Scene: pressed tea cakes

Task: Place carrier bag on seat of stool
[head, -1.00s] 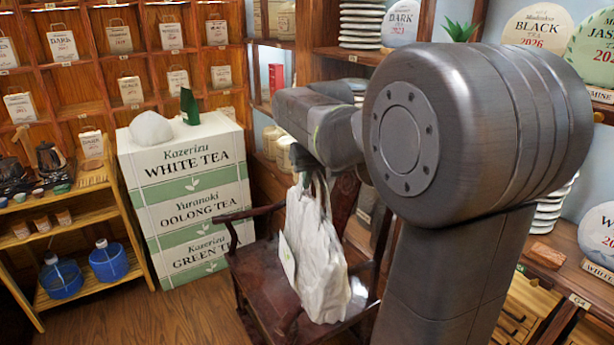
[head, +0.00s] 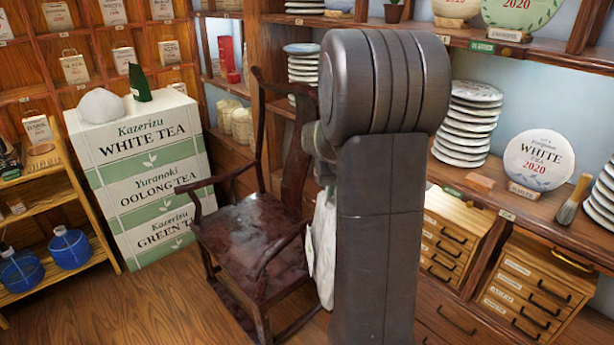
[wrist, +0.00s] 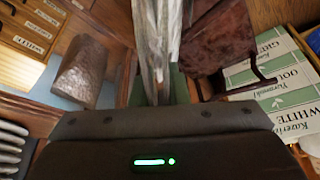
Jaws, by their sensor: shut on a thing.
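The white carrier bag (head: 323,240) hangs upright at the right side of the chair in the head view, partly hidden by my arm. In the wrist view the bag (wrist: 167,40) hangs from my gripper (wrist: 157,88), which is shut on its handles. The gripper itself is mostly hidden behind my arm in the head view. In the wrist view a brown, textured, rounded block (wrist: 82,72) stands left of the bag, apart from it. I cannot tell if this is the stool. No other stool shows clearly.
A dark wooden armchair (head: 250,235) with an empty seat stands left of the bag. Stacked tea boxes (head: 150,190) stand behind it at the left. A counter with drawers (head: 535,285) runs along the right. Open floor (head: 150,310) lies at the front left.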

